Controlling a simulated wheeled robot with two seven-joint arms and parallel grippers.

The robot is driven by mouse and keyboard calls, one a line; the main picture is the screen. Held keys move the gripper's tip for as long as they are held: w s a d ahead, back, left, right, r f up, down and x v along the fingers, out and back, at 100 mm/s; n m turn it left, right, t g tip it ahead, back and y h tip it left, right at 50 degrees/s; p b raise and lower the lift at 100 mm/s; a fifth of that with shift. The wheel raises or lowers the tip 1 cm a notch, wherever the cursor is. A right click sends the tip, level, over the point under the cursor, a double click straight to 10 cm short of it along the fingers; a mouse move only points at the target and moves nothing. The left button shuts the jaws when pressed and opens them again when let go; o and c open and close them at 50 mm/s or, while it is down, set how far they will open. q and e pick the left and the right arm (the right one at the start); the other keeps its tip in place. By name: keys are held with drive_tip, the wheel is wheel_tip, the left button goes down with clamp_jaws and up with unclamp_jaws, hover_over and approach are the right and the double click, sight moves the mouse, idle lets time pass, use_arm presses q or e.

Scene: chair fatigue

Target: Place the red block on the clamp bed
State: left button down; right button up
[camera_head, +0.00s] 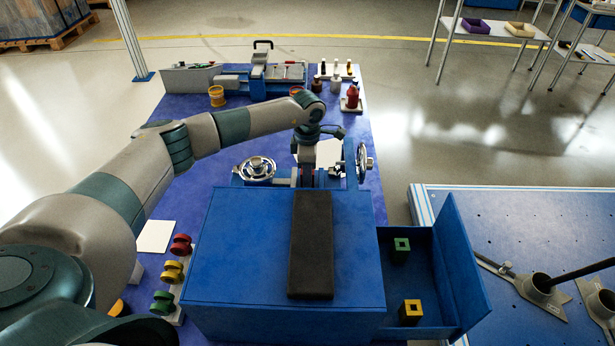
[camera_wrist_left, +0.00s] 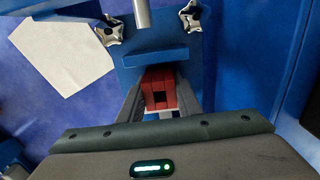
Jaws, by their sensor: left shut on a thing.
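The red block (camera_wrist_left: 158,92), with a dark square hole, sits between the fingers of my left gripper (camera_wrist_left: 160,112) in the left wrist view. The gripper is shut on it. In the head view my left gripper (camera_head: 318,178) points down at the blue clamp, behind the dark pad; the block is not clearly visible there. The clamp bed (camera_wrist_left: 157,58) is blue, with a metal rod above it in the wrist view. The block is over or at its near side; I cannot tell whether they touch. My right gripper is out of view.
Handwheels (camera_head: 255,169) flank the clamp. A blue box (camera_head: 240,250) with a dark pad (camera_head: 312,245) stands in front. Its open drawer (camera_head: 455,270) holds a green block (camera_head: 401,243) and a yellow block (camera_head: 411,307). Red, yellow and green spools (camera_head: 172,271) stand at left.

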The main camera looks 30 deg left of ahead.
use_arm(q)
drive_tip(key=c, duration=1.3)
unclamp_jaws()
drive_tip(key=shift+f, duration=0.1)
drive_tip(key=shift+r, duration=6.2)
